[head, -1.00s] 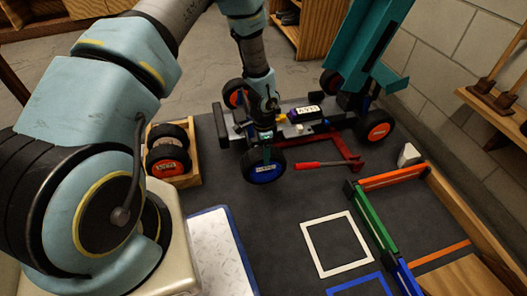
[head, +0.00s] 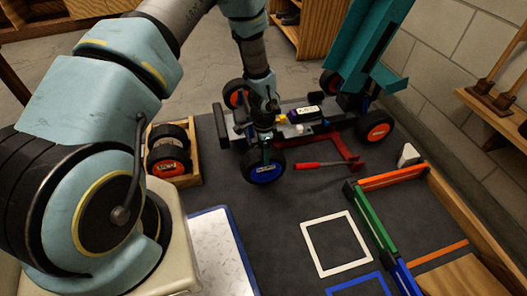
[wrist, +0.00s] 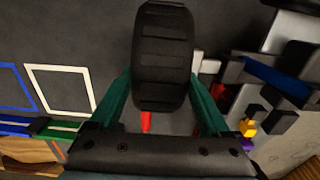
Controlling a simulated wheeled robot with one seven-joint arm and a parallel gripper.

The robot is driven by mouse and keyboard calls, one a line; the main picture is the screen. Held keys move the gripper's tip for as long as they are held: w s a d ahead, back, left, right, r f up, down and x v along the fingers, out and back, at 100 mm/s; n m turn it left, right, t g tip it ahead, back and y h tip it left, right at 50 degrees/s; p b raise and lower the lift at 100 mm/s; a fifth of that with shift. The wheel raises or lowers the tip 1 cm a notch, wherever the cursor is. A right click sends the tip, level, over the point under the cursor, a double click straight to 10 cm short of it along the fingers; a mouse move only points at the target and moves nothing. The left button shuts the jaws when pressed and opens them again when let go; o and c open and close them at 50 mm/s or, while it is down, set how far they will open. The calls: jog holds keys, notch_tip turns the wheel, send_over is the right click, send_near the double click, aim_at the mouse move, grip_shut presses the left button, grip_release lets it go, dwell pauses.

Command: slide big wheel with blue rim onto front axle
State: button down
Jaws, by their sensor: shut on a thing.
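The big wheel with the blue rim (head: 264,173) is a black tyre with its blue face turned toward the head camera. My gripper (head: 266,148) is shut on it from above. In the wrist view the tyre (wrist: 163,55) sits upright between my green fingers. The racecar chassis (head: 290,128) stands behind the wheel on the dark mat. The wheel is at the chassis's near front corner. The front axle is hidden behind the wheel and my gripper in the head view. In the wrist view the wheel's right side is close to a pale stub (wrist: 198,62), perhaps the axle.
A wooden crate (head: 188,180) with orange-rimmed wheels stands to the left. A red-handled tool (head: 310,165) lies beside the chassis. A teal panel (head: 365,45) rises over the chassis's rear. Coloured bars (head: 382,222) and a white square outline (head: 337,243) are front right.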

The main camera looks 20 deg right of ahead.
jog(key=shift+w+d, duration=0.25)
jog(key=shift+w, duration=1.55)
jog(key=shift+w+d, duration=0.2)
jog(key=shift+w, duration=1.6)
grip_release()
notch_tip(320, 180, up, 11)
jog(key=p, duration=0.3)
jog(key=shift+p, duration=0.3)
jog(key=shift+f, duration=0.1)
